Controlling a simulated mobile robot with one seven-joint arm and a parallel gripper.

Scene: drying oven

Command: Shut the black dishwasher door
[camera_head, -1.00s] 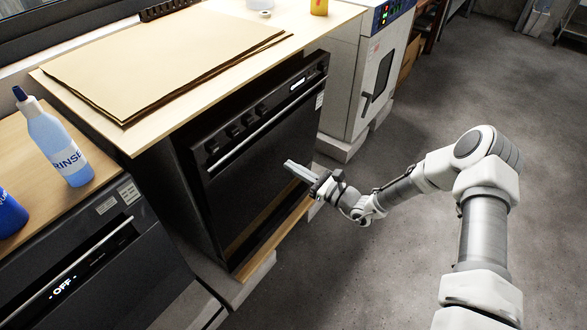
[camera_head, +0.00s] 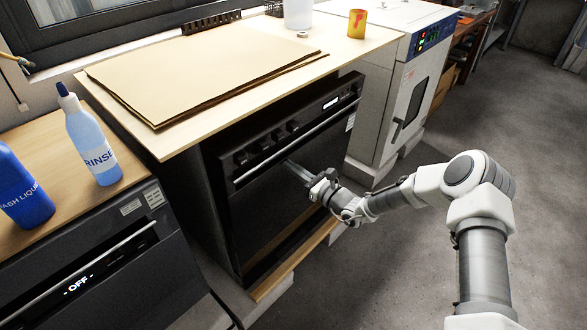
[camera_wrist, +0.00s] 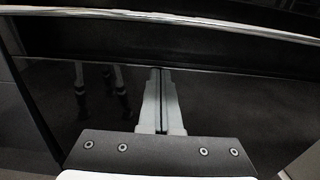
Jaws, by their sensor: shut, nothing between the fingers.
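A black front-door appliance (camera_head: 262,215) with several knobs and a silver bar handle stands under the wooden worktop. Its dark glossy door looks upright and flush or nearly flush with the body; I cannot tell whether a small gap is left. My gripper (camera_head: 292,166) is shut and empty, its fingertips at the door's front just below the bar handle. In the wrist view my fingers (camera_wrist: 161,75) point at the dark door panel (camera_wrist: 240,105), with the bar handle (camera_wrist: 200,17) above them. I cannot tell whether the tips touch the door.
A second dark appliance (camera_head: 110,285) showing "OFF" stands at lower left, with a rinse bottle (camera_head: 92,145) and a blue bottle (camera_head: 22,190) on the wooden top above it. A white oven (camera_head: 400,85) stands right. The grey floor (camera_head: 400,260) is clear.

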